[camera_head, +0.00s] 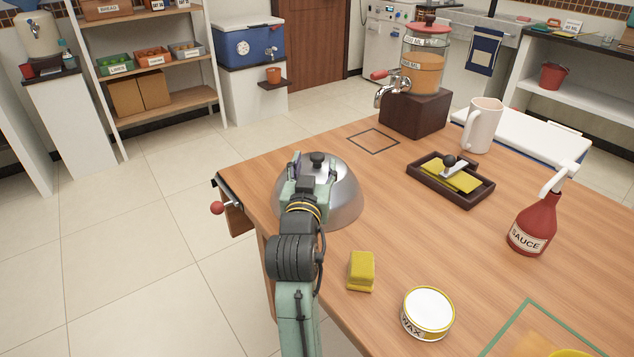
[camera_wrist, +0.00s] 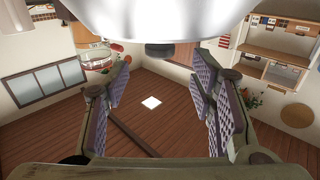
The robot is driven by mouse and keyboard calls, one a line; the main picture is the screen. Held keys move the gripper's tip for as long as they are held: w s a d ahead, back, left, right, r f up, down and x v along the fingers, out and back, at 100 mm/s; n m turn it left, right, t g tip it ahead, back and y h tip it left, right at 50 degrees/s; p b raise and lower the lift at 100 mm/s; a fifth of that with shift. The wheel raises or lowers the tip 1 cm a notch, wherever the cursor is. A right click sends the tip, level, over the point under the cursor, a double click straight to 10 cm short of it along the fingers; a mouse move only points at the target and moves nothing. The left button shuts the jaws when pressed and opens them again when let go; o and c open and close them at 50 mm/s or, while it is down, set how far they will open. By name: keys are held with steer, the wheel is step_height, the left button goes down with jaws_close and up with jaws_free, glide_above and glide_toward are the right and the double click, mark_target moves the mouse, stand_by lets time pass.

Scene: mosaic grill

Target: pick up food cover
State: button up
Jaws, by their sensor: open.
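The food cover (camera_head: 345,195) is a shiny metal dome with a black knob on top. It stands on the wooden table near its left edge. My gripper (camera_head: 308,170) is at the near side of the dome, close below the knob, and my arm hides part of the dome. In the wrist view the dome (camera_wrist: 160,15) fills the top edge. Its dark knob (camera_wrist: 160,49) shows beyond and between the two spread fingers of my gripper (camera_wrist: 160,85). Nothing is between the finger pads. I cannot tell whether a finger touches the dome.
A yellow sponge (camera_head: 361,270) and a wax tin (camera_head: 428,313) lie near my arm. A dark tray (camera_head: 450,190), a red sauce bottle (camera_head: 535,225), a white pitcher (camera_head: 483,125) and a drink dispenser (camera_head: 420,75) stand farther right. The floor (camera_head: 150,230) left of the table is clear.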

mark_target(316, 159)
steer(key=shift+w+d+f+p, duration=0.15)
steer(key=shift+w+p, duration=0.15)
steer(key=shift+w, duration=0.6)
steer(key=shift+w+d+f+p, duration=0.1)
steer(key=shift+w+p, duration=0.15)
steer(key=shift+w, duration=0.7)
steer(key=shift+w+d+f+p, duration=0.15)
steer(key=shift+w+p, duration=0.15)
steer(key=shift+w, duration=0.6)
jaws_close()
steer(key=shift+r, duration=0.1)
